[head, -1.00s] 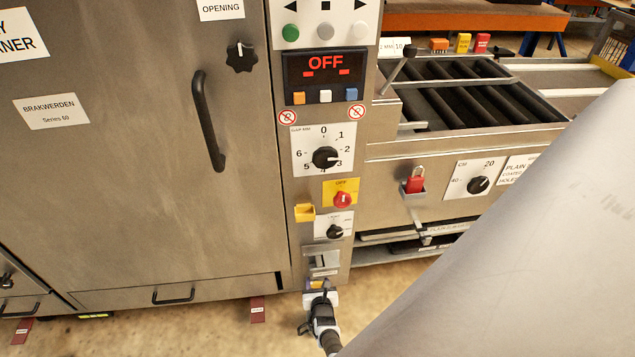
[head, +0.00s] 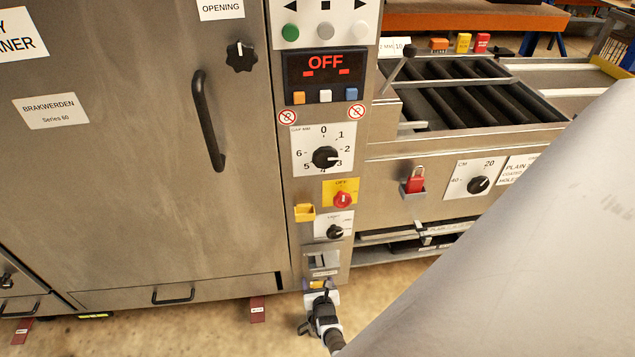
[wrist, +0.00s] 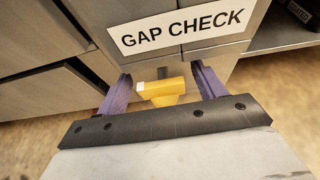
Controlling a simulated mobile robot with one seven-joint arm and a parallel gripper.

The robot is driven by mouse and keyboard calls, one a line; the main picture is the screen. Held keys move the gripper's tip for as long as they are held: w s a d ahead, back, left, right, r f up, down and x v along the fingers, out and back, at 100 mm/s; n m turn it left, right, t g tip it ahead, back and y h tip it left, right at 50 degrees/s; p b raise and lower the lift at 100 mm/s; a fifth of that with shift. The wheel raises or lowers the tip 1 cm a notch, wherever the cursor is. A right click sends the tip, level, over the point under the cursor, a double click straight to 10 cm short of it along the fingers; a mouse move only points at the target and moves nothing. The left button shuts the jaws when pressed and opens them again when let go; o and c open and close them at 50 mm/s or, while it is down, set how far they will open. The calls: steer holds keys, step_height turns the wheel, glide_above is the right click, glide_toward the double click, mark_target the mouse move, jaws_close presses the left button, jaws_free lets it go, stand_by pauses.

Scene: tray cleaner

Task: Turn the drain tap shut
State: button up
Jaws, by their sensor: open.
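A yellow tap handle (wrist: 162,91), seemingly the drain tap, sits below the GAP CHECK label in the wrist view. Its stem and body are mostly hidden behind it. My gripper (wrist: 161,74) has two purple fingers, one on each side of the handle. They stand apart, with a visible gap to the yellow part on both sides. In the head view my gripper (head: 318,285) is low at the foot of the control column, and the tap cannot be made out clearly there.
The GAP CHECK label (wrist: 182,27) is on the metal front just above the fingers. A yellow holder (head: 304,213) and a red switch (head: 342,199) are higher on the column. A large door with a black handle (head: 208,120) is left. Floor shows below.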

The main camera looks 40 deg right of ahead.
steer(key=p+v, duration=1.1)
steer(key=v, duration=0.2)
steer(key=shift+s+r, duration=0.2)
steer(key=shift+s, duration=0.15)
steer(key=shift+a, duration=0.15)
